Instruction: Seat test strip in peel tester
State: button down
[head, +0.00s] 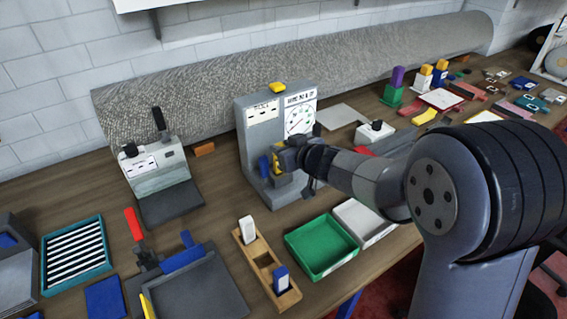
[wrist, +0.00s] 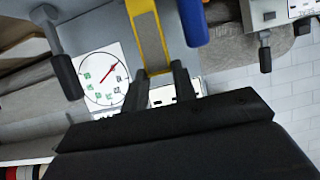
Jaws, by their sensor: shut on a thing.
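The peel tester (head: 262,140) is an upright grey stand with a round white dial (head: 300,119) and a yellow knob on top. My gripper (head: 282,159) is at its front, below the dial. In the wrist view my gripper (wrist: 160,78) is shut on the end of the test strip (wrist: 147,35), a narrow grey-tan piece with yellow edges. The strip runs away from the fingertips in front of the tester's grey face. A blue part (wrist: 193,22) is beside it, apart from it in this view. The strip's far end is out of the wrist view, so its seating cannot be told.
A green tray (head: 321,247) and a white tray (head: 363,222) lie in front of the tester. A wooden holder (head: 266,262) stands left of them. A grey device (head: 157,168) stands to the left, and a rolled rug (head: 215,95) lies behind.

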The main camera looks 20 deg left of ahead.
jog(key=shift+f+b, duration=0.55)
jog(key=shift+f, duration=1.05)
jog(key=shift+f, duration=0.15)
jog(key=c, duration=1.4)
grip_release()
jog(key=shift+c, duration=0.2)
jog(key=shift+r, duration=0.25)
jog(key=p+v, duration=0.1)
jog(key=v, duration=1.1)
jog(key=shift+p, duration=0.35)
